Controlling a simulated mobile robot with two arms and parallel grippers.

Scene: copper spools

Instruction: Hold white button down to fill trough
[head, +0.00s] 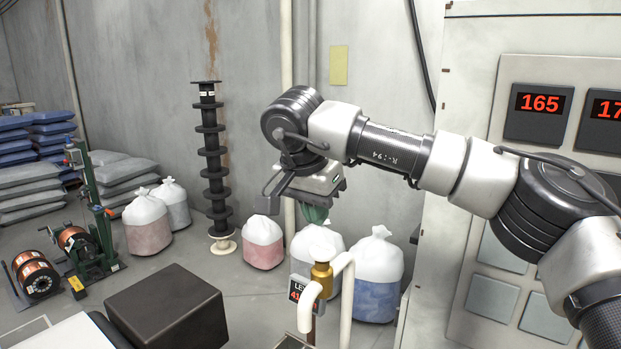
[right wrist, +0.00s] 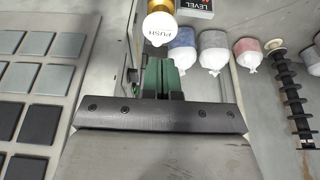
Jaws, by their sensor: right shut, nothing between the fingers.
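The white button (right wrist: 160,26), marked PUSH, sits on a brass body at the top of the right wrist view. In the head view the brass body (head: 322,281) stands by a bent white pipe (head: 307,312). My right gripper (head: 316,214) is above the brass body, with a visible gap. Its green fingers are shut and empty, and they show just short of the button in the right wrist view (right wrist: 162,78). A level display (head: 297,291) with red digits is partly hidden behind the pipe. The trough is not clearly visible. My left gripper is out of view.
Bags with pink (head: 263,243) and blue (head: 378,275) contents stand behind the pipe. A black spool stack (head: 212,165) is by the wall. A cabinet with red displays (head: 540,103) fills the right side. A dark box (head: 168,309) is at lower left.

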